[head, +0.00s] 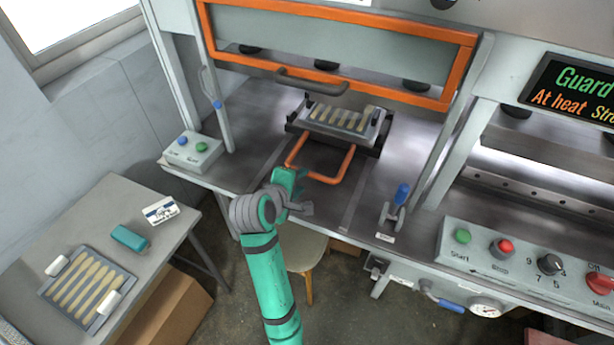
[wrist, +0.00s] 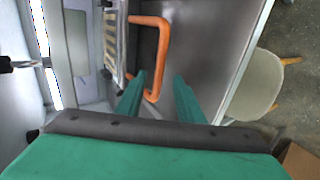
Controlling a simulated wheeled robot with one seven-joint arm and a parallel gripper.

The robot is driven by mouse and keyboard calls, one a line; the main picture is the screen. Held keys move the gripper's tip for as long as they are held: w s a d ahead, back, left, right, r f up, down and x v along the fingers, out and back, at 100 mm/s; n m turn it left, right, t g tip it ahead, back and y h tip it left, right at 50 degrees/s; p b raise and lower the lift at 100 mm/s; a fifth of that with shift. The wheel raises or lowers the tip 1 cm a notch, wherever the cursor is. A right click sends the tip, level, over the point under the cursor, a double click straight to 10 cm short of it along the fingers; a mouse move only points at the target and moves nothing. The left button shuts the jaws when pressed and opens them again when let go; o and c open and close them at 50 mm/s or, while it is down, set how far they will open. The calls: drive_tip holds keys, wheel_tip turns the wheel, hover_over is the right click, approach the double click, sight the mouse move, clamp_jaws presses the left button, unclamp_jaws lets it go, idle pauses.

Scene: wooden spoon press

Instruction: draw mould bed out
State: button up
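The mould bed (head: 343,121), a grey tray with several pale wooden spoon blanks, sits on the press table below the raised orange-framed guard (head: 463,68). An orange loop handle (head: 343,168) sticks out from its front; the handle also shows in the wrist view (wrist: 164,45). My gripper (head: 290,178) is at the handle's left front corner. In the wrist view my gripper (wrist: 160,80) has its green fingers apart, with the handle's bar appearing between them. The fingers look open, not pressed on the bar; whether they touch it I cannot tell.
A button box (head: 193,152) stands left of the bed, and a blue-handled lever (head: 398,200) to the right. A side table (head: 150,245) at left holds a spoon tray (head: 60,298). A stool (head: 305,255) stands below the press's front edge. The table before the bed looks clear.

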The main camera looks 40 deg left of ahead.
sight(310, 175)
drive_tip(key=shift+x, duration=3)
clamp_jaws()
